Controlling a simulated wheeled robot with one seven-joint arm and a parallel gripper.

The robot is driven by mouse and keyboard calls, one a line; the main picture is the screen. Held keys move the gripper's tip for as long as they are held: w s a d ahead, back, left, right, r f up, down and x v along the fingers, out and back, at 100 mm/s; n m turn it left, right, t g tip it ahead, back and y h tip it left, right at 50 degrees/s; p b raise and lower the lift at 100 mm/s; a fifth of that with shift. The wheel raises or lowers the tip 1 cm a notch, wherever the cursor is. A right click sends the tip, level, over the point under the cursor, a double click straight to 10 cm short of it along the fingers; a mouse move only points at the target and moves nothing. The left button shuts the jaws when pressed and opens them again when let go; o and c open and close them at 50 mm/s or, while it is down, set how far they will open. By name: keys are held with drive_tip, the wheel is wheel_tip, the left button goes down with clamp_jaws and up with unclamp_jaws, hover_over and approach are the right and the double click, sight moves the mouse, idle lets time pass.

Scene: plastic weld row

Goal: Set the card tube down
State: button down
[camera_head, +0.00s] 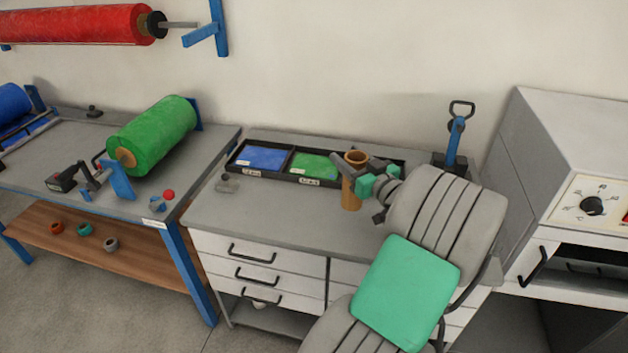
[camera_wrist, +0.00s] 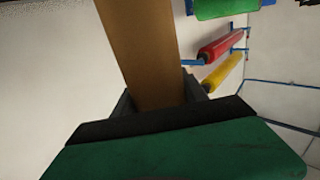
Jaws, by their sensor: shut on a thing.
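The card tube (camera_head: 351,190) is a brown, hollow cylinder, upright in the head view, with its open top showing. My gripper (camera_head: 362,184) is shut on it from the right side. The tube is over the grey worktop of the drawer cabinet (camera_head: 270,212), near its middle, in front of the black tray. I cannot tell whether its lower end touches the worktop. In the wrist view the tube (camera_wrist: 143,50) runs up from between the dark fingers of my gripper (camera_wrist: 160,102).
A black divided tray (camera_head: 287,178) with blue and green sections lies at the back of the worktop. A blue-handled tool (camera_head: 455,140) stands at back right. The worktop's front left is clear. A white oven-like unit (camera_head: 580,180) stands at right.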

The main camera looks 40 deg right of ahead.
drive_tip(key=w+f+p, duration=0.2)
drive_tip(key=w+f, duration=0.6)
drive_tip(key=f, duration=0.2)
drive_tip(key=shift+w+a+f, duration=0.15)
drive_tip(key=shift+w+f, duration=0.1)
drive_tip(key=shift+f+b, duration=0.3)
drive_tip(key=shift+b, duration=0.05)
drive_tip(key=c, duration=0.6)
unclamp_jaws()
drive_tip(key=shift+r, duration=0.1)
